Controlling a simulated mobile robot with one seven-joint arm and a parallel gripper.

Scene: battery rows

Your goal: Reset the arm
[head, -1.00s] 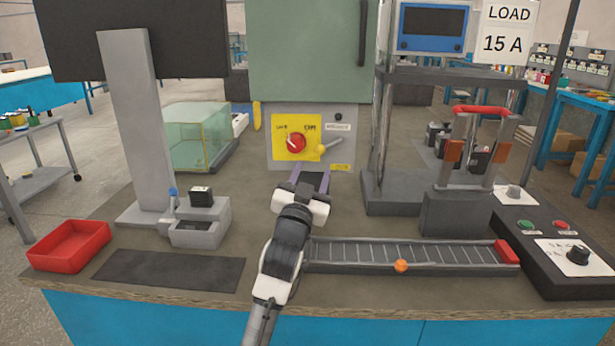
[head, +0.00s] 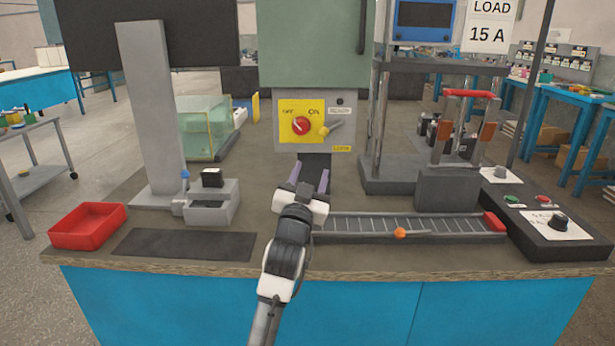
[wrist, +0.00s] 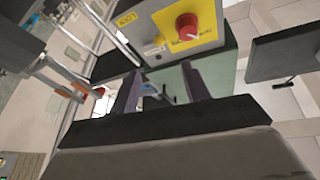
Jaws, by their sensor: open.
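My gripper (head: 309,178) is raised over the middle of the bench, in front of the switch panel below the green cabinet. Its two purple fingers are apart with nothing between them. In the wrist view my gripper (wrist: 160,92) also shows open and empty, with the red rotary knob (wrist: 187,26) on its yellow plate above the fingers. In the head view the red knob (head: 301,126) and the yellow lever (head: 325,130) sit on the panel beyond the gripper.
A slotted rail (head: 380,226) with an orange ball lies right of my arm. A red tray (head: 88,226), a dark mat (head: 185,244) and a grey holder with a black block (head: 212,178) are at left. A control box (head: 545,225) and metal frame (head: 375,130) stand at right.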

